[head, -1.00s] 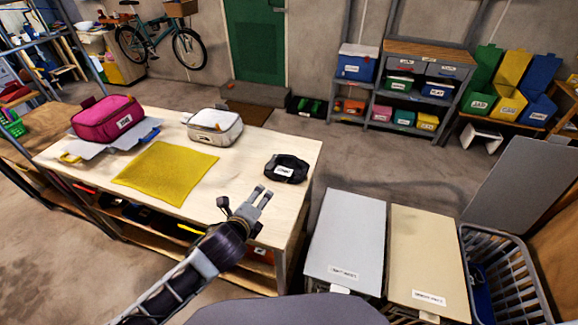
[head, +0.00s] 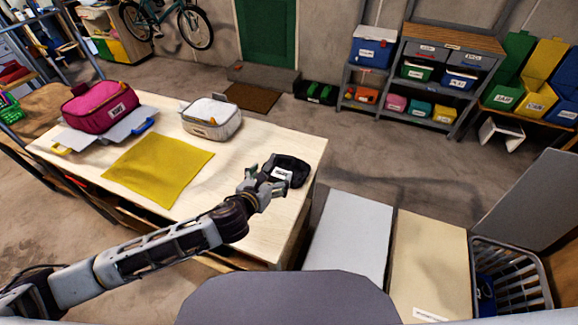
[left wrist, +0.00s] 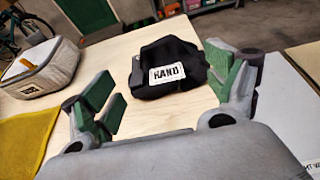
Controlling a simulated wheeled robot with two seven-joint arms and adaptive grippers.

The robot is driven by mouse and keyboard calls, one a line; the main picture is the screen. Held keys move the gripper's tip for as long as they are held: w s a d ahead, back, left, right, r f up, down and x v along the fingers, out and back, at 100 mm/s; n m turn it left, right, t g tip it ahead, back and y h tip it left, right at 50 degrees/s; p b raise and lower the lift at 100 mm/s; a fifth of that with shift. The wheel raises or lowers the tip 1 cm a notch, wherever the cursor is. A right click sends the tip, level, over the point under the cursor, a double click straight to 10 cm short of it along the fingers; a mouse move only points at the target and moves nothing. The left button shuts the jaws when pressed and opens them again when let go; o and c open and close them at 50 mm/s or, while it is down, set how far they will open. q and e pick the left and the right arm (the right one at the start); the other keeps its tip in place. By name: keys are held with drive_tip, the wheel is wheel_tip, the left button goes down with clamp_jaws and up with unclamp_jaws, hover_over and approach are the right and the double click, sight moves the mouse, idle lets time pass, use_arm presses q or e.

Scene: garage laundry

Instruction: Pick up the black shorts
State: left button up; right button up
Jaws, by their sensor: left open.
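The black shorts (head: 290,170) lie bunched up at the right end of the wooden table (head: 255,146), with a white label that reads HAND in the left wrist view (left wrist: 172,55). My left gripper (head: 261,178) is open at the near left side of the shorts. In the left wrist view its green-padded fingers (left wrist: 165,92) stand apart, with the shorts ahead of and between them. I cannot tell whether a finger touches the cloth. My right gripper is not in view.
A white pouch (head: 212,118), a yellow cloth (head: 158,168) and a magenta bag (head: 99,104) are on the table to the left. Grey (head: 350,240) and cream (head: 428,260) lids stand right of the table, beside a grey basket (head: 515,275).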

use_arm(q)
approach(286, 159)
drive_tip(key=shift+f+x, duration=0.2)
drive_tip(key=shift+x, duration=2.35)
drive_tip(key=shift+p+x, duration=0.35)
drive_tip(key=shift+x, duration=2.15)
drive_tip(key=shift+r, duration=0.1)
drive_tip(key=c, duration=1.6)
drive_tip(key=shift+r, duration=0.1)
